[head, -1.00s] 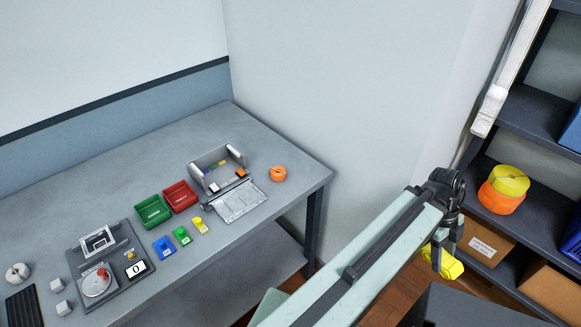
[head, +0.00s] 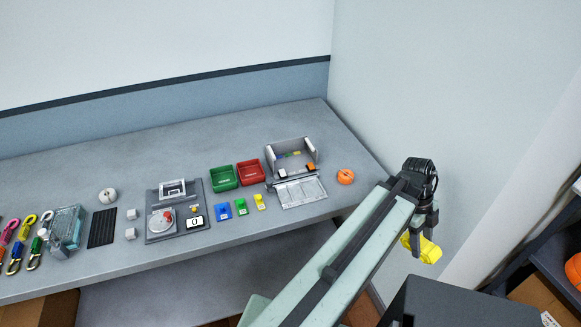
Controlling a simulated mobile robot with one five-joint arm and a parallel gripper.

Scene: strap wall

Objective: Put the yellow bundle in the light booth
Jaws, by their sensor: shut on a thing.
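My gripper (head: 420,232) is shut on the yellow bundle (head: 429,250), which hangs below the fingers to the right of the table's right end, apart from it. What looks like the light booth (head: 290,146) is a grey open-topped box near the right end of the table. Its front panel appears folded down onto the table, and small coloured pieces show inside. The booth is to the left of and beyond my gripper.
An orange roll (head: 346,177) sits just right of the booth. A green bin (head: 223,178) and a red bin (head: 250,173) stand to its left, with blue, green and yellow tags in front. A dark shelf (head: 555,255) is at the right.

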